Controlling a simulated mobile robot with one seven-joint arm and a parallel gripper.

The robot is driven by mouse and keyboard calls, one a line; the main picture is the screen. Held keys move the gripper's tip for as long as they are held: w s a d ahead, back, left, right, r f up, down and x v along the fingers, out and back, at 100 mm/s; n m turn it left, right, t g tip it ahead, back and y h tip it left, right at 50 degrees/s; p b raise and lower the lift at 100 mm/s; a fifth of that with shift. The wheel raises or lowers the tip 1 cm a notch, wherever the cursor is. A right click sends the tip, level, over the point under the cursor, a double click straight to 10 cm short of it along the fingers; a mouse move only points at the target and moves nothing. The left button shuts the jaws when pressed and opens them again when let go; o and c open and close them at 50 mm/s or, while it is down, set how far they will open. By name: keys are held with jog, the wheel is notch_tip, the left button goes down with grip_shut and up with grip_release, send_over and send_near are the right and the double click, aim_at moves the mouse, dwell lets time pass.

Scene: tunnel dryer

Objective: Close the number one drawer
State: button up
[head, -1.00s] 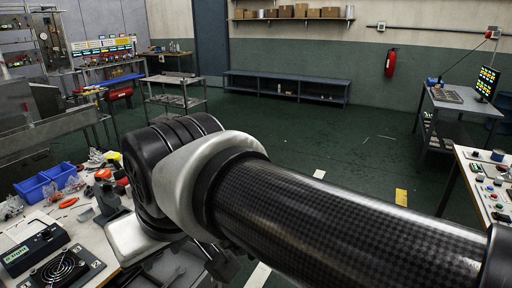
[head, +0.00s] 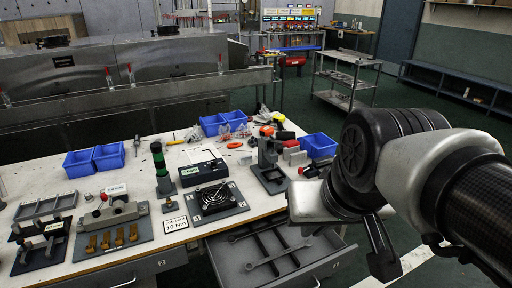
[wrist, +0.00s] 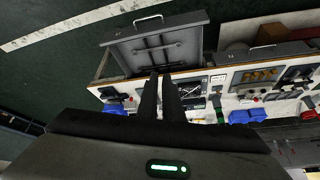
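One drawer (head: 222,262) under the workbench is pulled well out, with dark bar-like tools on its floor. Its front and handle (head: 317,281) are at the bottom of the head view. In the wrist view the same open drawer (wrist: 190,42) is at the top, with its pale handle (wrist: 148,19). The number on its front is too small to read. My gripper (head: 382,262) is right of the drawer in the head view, apart from it. In the wrist view my gripper's two dark fingers (wrist: 161,74) point toward the drawer with a narrow gap and nothing between them.
Another drawer (head: 135,268), seemingly marked 2, sits left of the open one and looks shut. The workbench top (head: 110,172) carries blue bins (head: 318,145), a fan unit (head: 216,198) and several fixtures.

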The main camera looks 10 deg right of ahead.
jog(key=w+f+m, duration=0.2)
jog(key=m, duration=0.1)
jog(key=w+d+f+m+g+y, duration=0.1)
jog(key=w+f+m, duration=0.1)
jog(key=m, duration=0.1)
jog(key=w+d+f+m+b, duration=0.1)
jog(key=w+f+m, duration=0.1)
jog(key=f+m, duration=0.1)
jog(key=shift+d+f, duration=0.1)
jog(key=shift+d, duration=0.05)
grip_shut()
jog(key=m+g+b, duration=0.2)
jog(key=m+b, duration=0.5)
jog(key=m, duration=1.6)
send_near(333, 267)
jog(key=s+a+f, duration=0.1)
jog(key=s+f, duration=0.4)
jog(key=shift+w+a+f, duration=0.1)
jog(key=shift+w+a, duration=0.2)
jog(key=shift+w, duration=0.45)
jog(key=shift+w+a, duration=0.3)
jog(key=shift+w, duration=0.45)
jog(key=shift+w+a+f, duration=0.1)
jog(key=shift+w+a, duration=0.15)
jog(key=shift+w, duration=0.45)
